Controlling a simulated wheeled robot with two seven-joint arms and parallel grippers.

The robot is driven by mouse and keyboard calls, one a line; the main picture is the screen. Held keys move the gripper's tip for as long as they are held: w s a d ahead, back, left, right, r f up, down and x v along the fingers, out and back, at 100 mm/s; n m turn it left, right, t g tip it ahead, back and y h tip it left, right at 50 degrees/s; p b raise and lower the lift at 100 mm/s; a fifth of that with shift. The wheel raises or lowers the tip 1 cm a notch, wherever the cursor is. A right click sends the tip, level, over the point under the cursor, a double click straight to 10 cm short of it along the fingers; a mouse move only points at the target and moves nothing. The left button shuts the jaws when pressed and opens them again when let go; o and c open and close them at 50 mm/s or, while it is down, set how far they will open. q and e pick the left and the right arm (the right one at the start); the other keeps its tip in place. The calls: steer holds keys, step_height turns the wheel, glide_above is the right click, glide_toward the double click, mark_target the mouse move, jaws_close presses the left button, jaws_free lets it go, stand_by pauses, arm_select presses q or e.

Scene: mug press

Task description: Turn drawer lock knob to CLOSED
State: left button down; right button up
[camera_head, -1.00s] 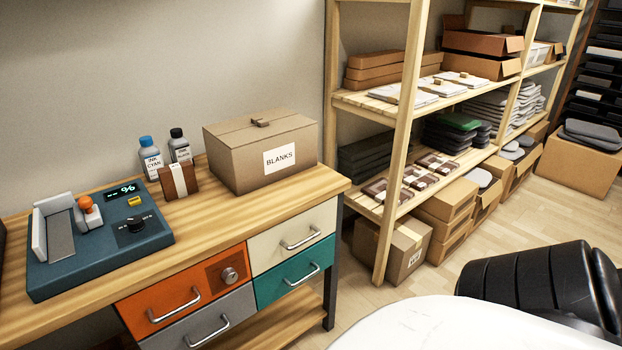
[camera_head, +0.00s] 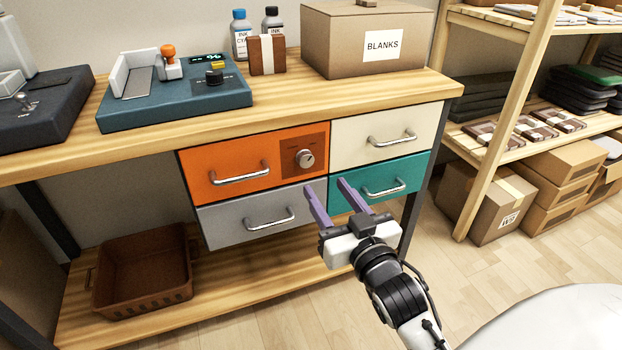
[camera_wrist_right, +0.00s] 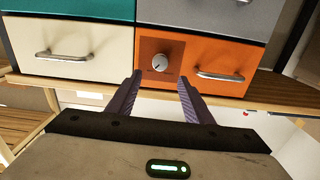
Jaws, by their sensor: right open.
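The lock knob (camera_head: 305,159) is a round silver dial on a brown plate at the right end of the orange drawer (camera_head: 228,172). It also shows in the right wrist view (camera_wrist_right: 160,63), beyond and between my fingertips. My right gripper (camera_head: 328,186) is open and empty, its two purple fingers pointing at the drawer fronts. In the head view the fingertips lie just below the knob, apart from it. In the wrist view the knob's pointer line is visible, but the plate's lettering is too small to read. My left gripper is out of view.
Grey (camera_head: 247,213), cream (camera_head: 385,134) and teal (camera_head: 385,182) drawers with protruding bar handles surround the orange one. The blue press (camera_head: 180,103) and the BLANKS box (camera_head: 365,45) stand on the wooden bench. A brown basket (camera_head: 140,270) sits on the lower shelf.

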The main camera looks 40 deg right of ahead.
mark_target(307, 161)
steer(key=b+x, duration=0.2)
steer(key=x, duration=0.7)
steer(key=shift+w, duration=0.3)
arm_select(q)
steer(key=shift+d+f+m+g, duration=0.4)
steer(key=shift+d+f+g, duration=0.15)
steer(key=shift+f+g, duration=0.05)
